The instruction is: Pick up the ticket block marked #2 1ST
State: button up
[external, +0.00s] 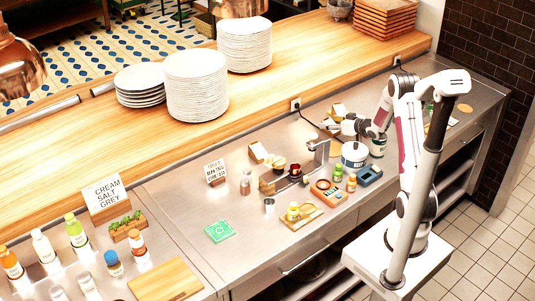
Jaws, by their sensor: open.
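I cannot make out a block marked #2 1ST; lettering on the small items is too small to read. A small white-and-tan block (258,152) stands on the steel counter left of the tap, and another pale block (339,110) is near the back by my arm. I cannot tell whether either is the ticket block. My gripper (352,128) is at the right of the counter, above the area behind the white pot (355,154). It is open, and its fingertips are small and partly lost among nearby objects. I see nothing held in it.
A small lettered sign (215,171), a green pad (220,231), a wooden tray (301,215) and an orange holder (328,191) stand on the counter (190,195). Plate stacks (196,85) stand on the wooden ledge. Bottles (77,232) and a CREAM SALT GREY sign (107,197) are at left.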

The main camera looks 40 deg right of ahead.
jog(key=shift+x, duration=1)
jog(key=shift+s, duration=0.1)
jog(key=c, duration=1.3)
